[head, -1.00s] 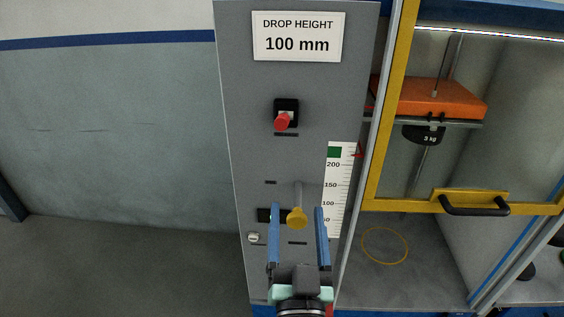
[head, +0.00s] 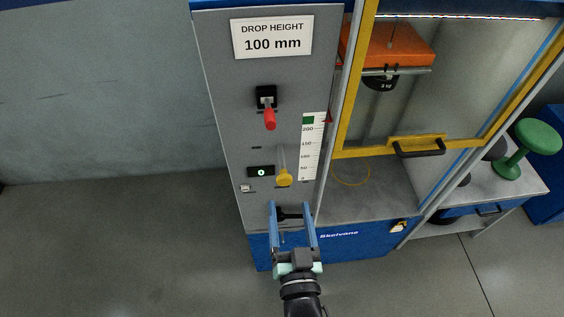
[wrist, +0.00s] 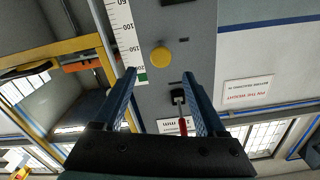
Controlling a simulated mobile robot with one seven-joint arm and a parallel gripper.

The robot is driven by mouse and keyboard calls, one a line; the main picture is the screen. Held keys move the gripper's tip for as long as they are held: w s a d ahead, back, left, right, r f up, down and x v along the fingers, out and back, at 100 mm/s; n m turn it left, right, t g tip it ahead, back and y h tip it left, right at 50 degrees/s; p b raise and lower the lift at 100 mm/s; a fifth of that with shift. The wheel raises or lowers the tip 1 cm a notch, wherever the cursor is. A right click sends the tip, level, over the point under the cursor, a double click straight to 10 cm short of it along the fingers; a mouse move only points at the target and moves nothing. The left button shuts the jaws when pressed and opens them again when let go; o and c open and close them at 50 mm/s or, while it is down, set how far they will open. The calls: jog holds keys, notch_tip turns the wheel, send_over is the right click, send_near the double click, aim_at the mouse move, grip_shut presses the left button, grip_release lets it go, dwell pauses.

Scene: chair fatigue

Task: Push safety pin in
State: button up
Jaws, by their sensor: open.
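A yellow knob (head: 284,179) on a silver shaft sticks out from the grey panel (head: 225,100), left of the height scale; I take it to be the safety pin. It shows face-on in the wrist view (wrist: 161,58). My gripper (head: 292,207) is open and empty. In the head view its blue fingers show just below the knob. In the wrist view the knob lies beyond the fingertips, with no contact visible. How deep the shaft sits in the panel cannot be told.
A red-handled lever (head: 270,118) hangs from a black bracket above the knob. A small display (head: 261,171) reads 0. Right of the panel is a yellow-framed guard (head: 408,147) with a black handle, with an orange weight (head: 390,45) behind it. The floor at left is clear.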

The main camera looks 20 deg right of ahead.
aim_at(284, 168)
jog(key=p+x, duration=0.2)
jog(key=x, duration=0.9)
jog(key=shift+w+p, duration=0.1)
jog(key=shift+p, duration=0.3)
grip_shut()
dwell(0.8)
